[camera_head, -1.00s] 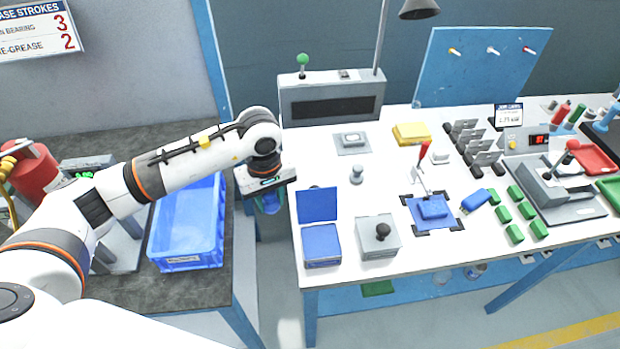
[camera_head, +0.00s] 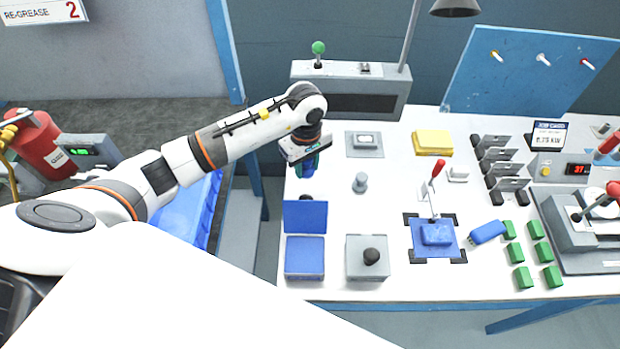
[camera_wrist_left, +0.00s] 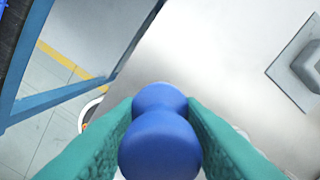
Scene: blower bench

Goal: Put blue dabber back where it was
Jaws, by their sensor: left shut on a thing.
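The blue dabber (camera_wrist_left: 160,145), a rounded two-lobed knob, is between the teal fingers of my left gripper (camera_wrist_left: 160,130) in the left wrist view. In the head view my left gripper (camera_head: 306,163) is over the left back part of the white bench, with a bit of the dabber (camera_head: 308,172) showing below it. The gap between dabber and bench is hard to judge. An open blue ink pad (camera_head: 304,257) with its lid raised lies in front of the gripper. A small grey dabber-like knob (camera_head: 360,182) stands to the right. My right gripper is not in view.
A grey plate with a block (camera_head: 364,142) lies right of the gripper. A grey box with a black knob (camera_head: 367,262) sits beside the pad. A grey console (camera_head: 350,88) stands behind. The blue bin (camera_head: 190,215) is off the bench's left edge. Bare bench lies around the grey knob.

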